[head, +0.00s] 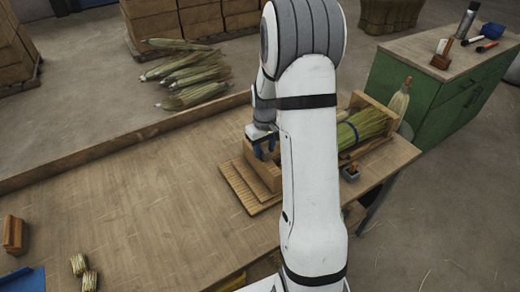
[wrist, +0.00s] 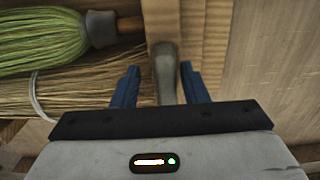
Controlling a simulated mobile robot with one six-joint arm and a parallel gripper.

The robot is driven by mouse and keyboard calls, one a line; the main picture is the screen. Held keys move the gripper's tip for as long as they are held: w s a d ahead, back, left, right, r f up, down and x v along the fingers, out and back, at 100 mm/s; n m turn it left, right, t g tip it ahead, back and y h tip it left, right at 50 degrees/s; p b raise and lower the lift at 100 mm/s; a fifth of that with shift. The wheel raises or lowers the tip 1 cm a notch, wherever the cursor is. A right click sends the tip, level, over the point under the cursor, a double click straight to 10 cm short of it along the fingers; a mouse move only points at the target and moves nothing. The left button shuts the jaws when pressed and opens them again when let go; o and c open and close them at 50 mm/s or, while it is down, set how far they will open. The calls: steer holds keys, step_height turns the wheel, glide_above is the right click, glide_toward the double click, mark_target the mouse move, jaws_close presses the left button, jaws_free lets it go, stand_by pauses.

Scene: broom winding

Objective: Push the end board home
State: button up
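The wooden end board (head: 262,172) stands upright on a slatted wooden base (head: 240,188), at the left end of the broom-straw holder. In the wrist view the end board (wrist: 160,22) is a narrow strip, with a grey rounded handle (wrist: 166,75) in front of it. My gripper (head: 265,147) is low over the board. In the wrist view my gripper's blue fingers (wrist: 160,90) stand apart on either side of the grey handle, with gaps visible. The straw bundle (wrist: 85,95) lies left of the board. My arm hides part of the holder in the head view.
A small dark cup (head: 350,174) sits near the right table edge. A green cabinet (head: 440,85) with tools stands at right.

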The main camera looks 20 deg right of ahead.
step_height(320, 180, up, 8)
steer(key=shift+f+b, duration=0.25)
steer(key=shift+b, duration=0.35)
steer(key=shift+r, duration=0.15)
steer(key=shift+s+a+r, duration=0.1)
steer(key=shift+a+r, duration=0.05)
steer(key=s+a+r+t, duration=0.1)
steer(key=s+a+r, duration=0.2)
steer(key=s, duration=0.4)
steer(key=s+a+r+m+t, duration=0.1)
steer(key=s+a+r, duration=0.2)
steer(key=s+a, duration=0.2)
steer(key=s+a+r+t, duration=0.1)
steer(key=s+a+r, duration=0.3)
steer(key=s, duration=0.7)
steer(key=shift+m, duration=0.3)
